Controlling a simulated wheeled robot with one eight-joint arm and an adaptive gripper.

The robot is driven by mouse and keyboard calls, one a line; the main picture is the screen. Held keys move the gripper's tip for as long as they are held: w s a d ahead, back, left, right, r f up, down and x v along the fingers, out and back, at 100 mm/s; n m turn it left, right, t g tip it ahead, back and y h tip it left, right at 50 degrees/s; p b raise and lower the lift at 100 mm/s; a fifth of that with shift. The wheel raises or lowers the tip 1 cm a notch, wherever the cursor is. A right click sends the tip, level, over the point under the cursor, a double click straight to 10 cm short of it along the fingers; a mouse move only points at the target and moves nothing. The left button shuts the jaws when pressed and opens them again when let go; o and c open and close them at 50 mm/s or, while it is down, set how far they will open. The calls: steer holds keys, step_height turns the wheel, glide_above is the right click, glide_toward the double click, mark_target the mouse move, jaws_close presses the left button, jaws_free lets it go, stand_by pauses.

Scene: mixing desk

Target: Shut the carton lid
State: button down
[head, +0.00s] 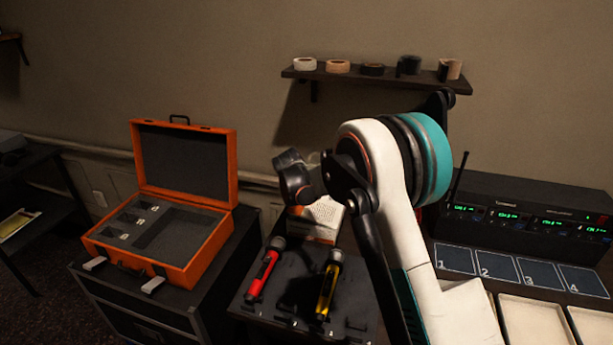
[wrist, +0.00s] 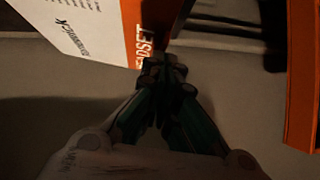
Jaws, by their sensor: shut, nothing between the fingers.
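The carton (head: 322,228) is a white and orange box behind the tool stand in the head view, partly hidden by my arm. In the wrist view its white printed panel (wrist: 85,25) and orange edge with the word HEADSET fill the upper left. I cannot tell how far its lid is open. My gripper (wrist: 165,70) is shut and empty, its fingertips close to the lower corner of that orange edge; contact is unclear. In the head view the gripper itself is not clearly visible behind my dark wrist.
An open orange case (head: 185,235) stands on a cabinet at the left. A wall shelf (head: 375,79) holds tape rolls. A radio unit (head: 530,215) is at the right.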

steer(key=shift+w+a+f+h, duration=0.1)
steer(key=shift+a+f+h, duration=0.25)
steer(key=shift+f, duration=0.25)
steer(key=shift+w+a+f+b, duration=0.1)
steer(key=shift+a+f+b, duration=0.1)
steer(key=shift+f, duration=0.35)
steer(key=shift+a+f+b, duration=0.1)
steer(key=shift+f+b, duration=0.1)
steer(key=shift+f, duration=0.3)
steer(key=shift+d+f, duration=0.1)
